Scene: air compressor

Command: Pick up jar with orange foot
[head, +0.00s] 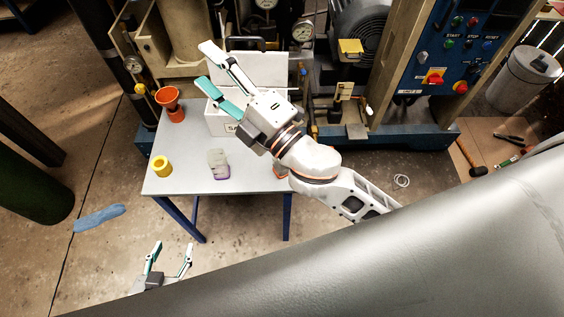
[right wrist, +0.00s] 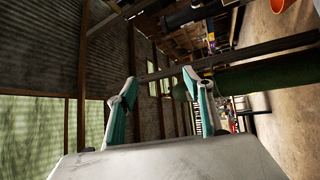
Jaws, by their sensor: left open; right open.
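A clear jar with a purple foot (head: 219,167) stands on the grey table (head: 190,182). A small orange edge (head: 280,173) shows beside my right forearm at the table's right side; it may be the jar with the orange foot, but the arm hides most of it. My right gripper (head: 207,65) is open and empty, raised above the back of the table, pointing up and left. Its two fingers (right wrist: 160,80) also show apart in the right wrist view, with nothing between them. My left gripper (head: 173,248) is open and empty, in front of and below the table's front edge.
On the table are an orange funnel-shaped vessel (head: 170,103), a yellow cup (head: 161,166) and a white box (head: 222,124), partly behind my right gripper. Compressor machinery and a blue control panel (head: 455,60) stand behind. A blue cloth-like patch (head: 99,217) lies on the floor.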

